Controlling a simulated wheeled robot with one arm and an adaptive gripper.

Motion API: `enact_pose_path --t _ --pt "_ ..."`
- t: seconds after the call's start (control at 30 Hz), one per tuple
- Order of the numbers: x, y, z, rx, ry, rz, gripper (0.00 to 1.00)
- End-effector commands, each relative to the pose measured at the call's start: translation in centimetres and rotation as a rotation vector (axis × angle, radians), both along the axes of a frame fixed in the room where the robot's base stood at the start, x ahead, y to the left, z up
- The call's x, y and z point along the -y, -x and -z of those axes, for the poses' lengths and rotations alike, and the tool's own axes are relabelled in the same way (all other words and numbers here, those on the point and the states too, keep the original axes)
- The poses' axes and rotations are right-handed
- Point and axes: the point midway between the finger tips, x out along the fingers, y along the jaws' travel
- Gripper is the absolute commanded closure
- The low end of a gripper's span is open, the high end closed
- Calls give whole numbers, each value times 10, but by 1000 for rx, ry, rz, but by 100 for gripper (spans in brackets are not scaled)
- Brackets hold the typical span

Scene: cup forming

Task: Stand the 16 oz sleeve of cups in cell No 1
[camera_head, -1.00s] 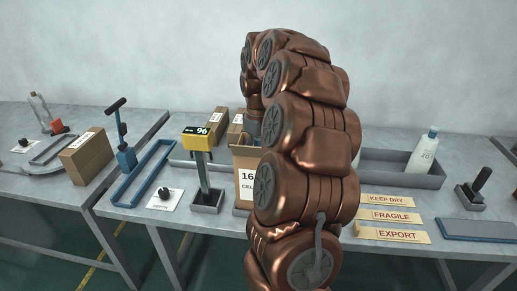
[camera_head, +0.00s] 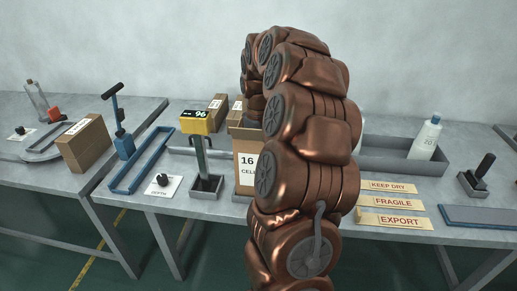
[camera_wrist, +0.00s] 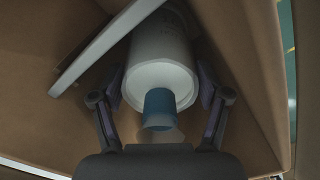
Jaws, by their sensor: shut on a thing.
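In the wrist view my gripper (camera_wrist: 163,92) is shut on a white, bottle-like sleeve (camera_wrist: 160,55) with a blue, capped end (camera_wrist: 159,103). The sleeve's blue end points toward my palm. Brown cardboard walls (camera_wrist: 235,50) surround it, with a pale divider strip (camera_wrist: 105,48) at its left. Its far end is hidden, so I cannot tell whether it touches the bottom or which cell it is in. In the head view an open carton (camera_head: 243,135) bears a label reading 16 and CELL, partly covered by my arm. My gripper is hidden there.
A yellow display reading 96 (camera_head: 194,121) stands left of the carton on a post. Smaller cardboard boxes (camera_head: 218,108) stand behind. A grey tray (camera_head: 385,158) with a white, blue-capped sleeve marked 20 (camera_head: 424,139) is at right. KEEP DRY, FRAGILE and EXPORT plates (camera_head: 393,202) lie in front.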

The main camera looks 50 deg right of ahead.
Motion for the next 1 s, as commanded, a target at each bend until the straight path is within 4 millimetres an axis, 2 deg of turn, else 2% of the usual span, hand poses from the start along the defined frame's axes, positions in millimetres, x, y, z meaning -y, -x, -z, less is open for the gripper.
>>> enact_pose_path --t 0.73,0.77,0.93,1.0 --pt "0 0 4 0 0 -1 79" --pt "0 0 4 0 0 0 22" --pt "0 0 4 0 0 -1 4" --pt "0 0 4 0 0 0 0"
